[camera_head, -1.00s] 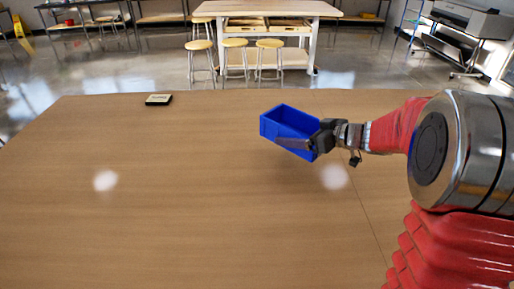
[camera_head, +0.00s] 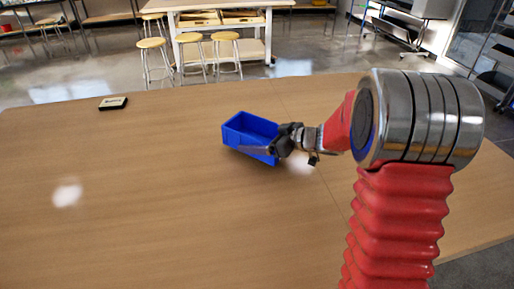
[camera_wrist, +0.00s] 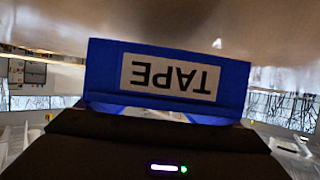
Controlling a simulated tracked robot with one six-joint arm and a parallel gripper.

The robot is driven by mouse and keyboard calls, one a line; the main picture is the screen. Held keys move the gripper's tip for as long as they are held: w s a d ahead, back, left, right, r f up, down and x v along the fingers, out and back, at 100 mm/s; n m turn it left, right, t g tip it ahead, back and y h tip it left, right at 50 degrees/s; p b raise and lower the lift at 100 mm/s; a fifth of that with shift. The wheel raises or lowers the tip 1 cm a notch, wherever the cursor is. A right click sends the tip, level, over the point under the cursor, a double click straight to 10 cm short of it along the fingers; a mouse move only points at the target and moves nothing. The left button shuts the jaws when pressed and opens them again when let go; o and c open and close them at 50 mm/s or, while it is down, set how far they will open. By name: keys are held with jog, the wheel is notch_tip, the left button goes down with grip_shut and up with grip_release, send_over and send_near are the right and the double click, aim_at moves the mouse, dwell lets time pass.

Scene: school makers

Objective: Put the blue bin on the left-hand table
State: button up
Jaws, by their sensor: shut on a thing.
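The blue bin (camera_head: 248,131) is an open-topped box in my gripper (camera_head: 268,149), over the wooden table (camera_head: 130,190) in the head view. My gripper is shut on the bin's near right side. I cannot tell how far the bin is above the tabletop. In the wrist view the bin's blue face (camera_wrist: 168,76) fills the middle, with a white label reading TAPE upside down. The fingertips are hidden behind the dark gripper body in that view.
A small black box with a pale label (camera_head: 113,103) lies at the table's far left. The tabletop's left and front are clear. Beyond the table stand round stools (camera_head: 152,43) and a white-legged workbench (camera_head: 230,5). Shelving is at the right.

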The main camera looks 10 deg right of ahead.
jog(key=shift+f, duration=1.9)
jog(key=shift+f, duration=0.1)
jog(key=o, duration=1)
jog(key=shift+s+d+r, duration=0.3)
jog(key=v, duration=1.1)
jog(key=shift+s, duration=0.1)
